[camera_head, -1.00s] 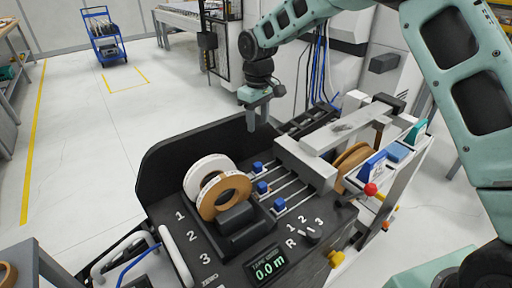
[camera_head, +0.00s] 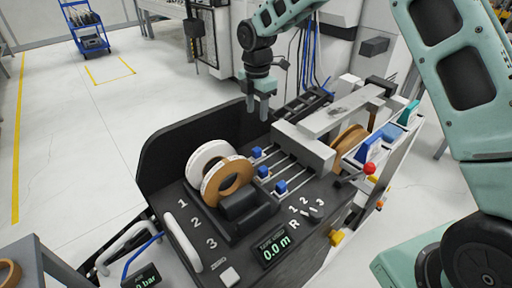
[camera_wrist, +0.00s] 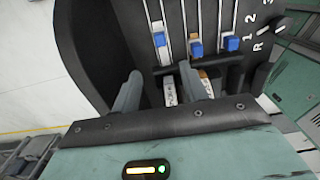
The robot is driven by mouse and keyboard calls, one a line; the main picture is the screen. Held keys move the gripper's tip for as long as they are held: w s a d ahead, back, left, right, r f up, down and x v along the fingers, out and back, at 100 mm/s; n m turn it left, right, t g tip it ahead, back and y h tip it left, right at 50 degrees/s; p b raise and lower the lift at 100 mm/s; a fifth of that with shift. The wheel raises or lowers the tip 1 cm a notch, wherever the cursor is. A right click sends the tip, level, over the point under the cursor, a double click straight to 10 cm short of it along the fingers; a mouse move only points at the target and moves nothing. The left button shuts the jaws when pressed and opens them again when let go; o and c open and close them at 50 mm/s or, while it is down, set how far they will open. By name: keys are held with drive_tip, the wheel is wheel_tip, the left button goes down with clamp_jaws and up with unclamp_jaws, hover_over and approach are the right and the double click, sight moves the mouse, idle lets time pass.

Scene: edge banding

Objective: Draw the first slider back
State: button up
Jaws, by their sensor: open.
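Three blue slider knobs sit on parallel rails on the black machine top. The first slider (camera_head: 257,152) is the farthest back, in line with the printed 1; it is the leftmost knob in the wrist view (camera_wrist: 159,39). The second slider (camera_head: 263,171) and third slider (camera_head: 281,187) are nearer the front. My gripper (camera_head: 257,113) is open and empty, beyond the first slider in the head view and apart from it. In the wrist view its two fingers (camera_wrist: 160,72) are spread, with the first slider beyond the gap between the tips.
White and brown tape rolls (camera_head: 228,181) stand left of the sliders. A grey block (camera_head: 304,146) spans the rails' right ends. A black curved guard (camera_head: 165,150) rises at the back left.

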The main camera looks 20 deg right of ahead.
sight(256, 149)
wheel_tip(256, 149, down, 15)
drive_tip(key=shift+f+p, duration=0.1)
drive_tip(key=shift+p, duration=1.05)
drive_tip(key=shift+a, duration=0.1)
clamp_jaws()
